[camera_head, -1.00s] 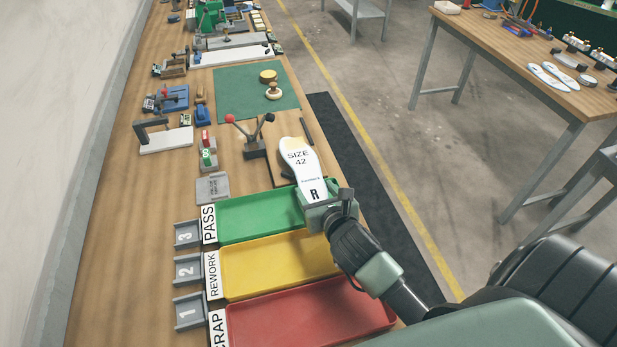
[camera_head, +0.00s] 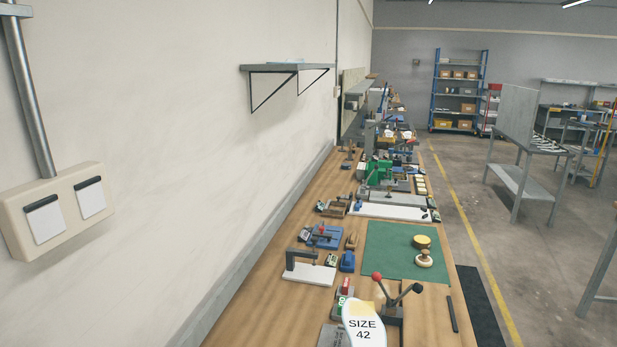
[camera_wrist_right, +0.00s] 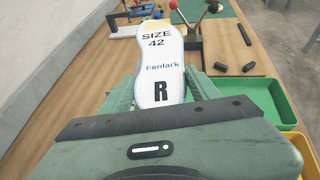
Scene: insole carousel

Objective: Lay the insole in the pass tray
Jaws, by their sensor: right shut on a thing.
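The white insole (camera_wrist_right: 158,62), marked "SIZE 42", "Fenlark" and "R", is held upright-reading in my right gripper (camera_wrist_right: 161,92) in the right wrist view. The jaws are shut on its near end. In the head view only the top of the insole (camera_head: 363,325) shows at the bottom edge, and the right gripper is below the frame. The green pass tray (camera_wrist_right: 287,104) lies to the right of the gripper in the wrist view, partly hidden by it; the insole is not over its visible part. My left gripper is in neither view.
A yellow tray (camera_wrist_right: 302,146) shows beside the green one. A lever stand with red and black knobs (camera_head: 393,312) stands beside the insole on the bench. Beyond are a green mat (camera_head: 390,252) and a small clamp fixture (camera_head: 308,268). The wall runs along the left.

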